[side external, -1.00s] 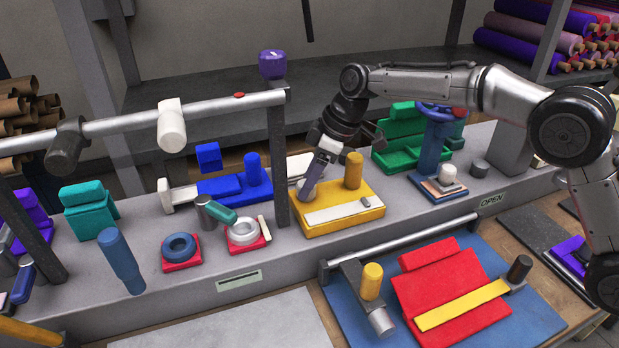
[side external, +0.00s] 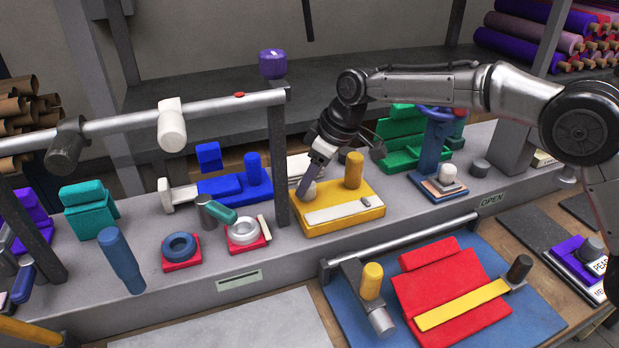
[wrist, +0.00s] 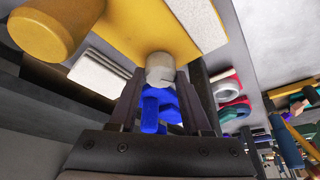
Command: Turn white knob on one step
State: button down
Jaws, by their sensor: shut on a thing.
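The white knob (side external: 310,189) stands at the left end of a yellow base (side external: 325,226), beside a thick yellow post (side external: 353,170). My gripper (side external: 305,187) comes down on the knob from above at a tilt, its fingers partly covering it. In the wrist view the knob's round pale top (wrist: 160,66) sits between the tips of my gripper (wrist: 160,78), which is shut on it. A faint line shows on the knob's face. Its lower part is hidden.
A dark upright post (side external: 278,165) stands close left of the yellow base. A white bar (side external: 343,210) lies on the base's front. Blue blocks (side external: 220,190) are left, a green block (side external: 400,153) and blue stand (side external: 437,150) right.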

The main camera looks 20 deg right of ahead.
jog(key=shift+c, duration=1.8)
grip_release()
jog(key=v, duration=1.3)
jog(key=shift+r, duration=0.4)
jog(key=shift+d, duration=0.2)
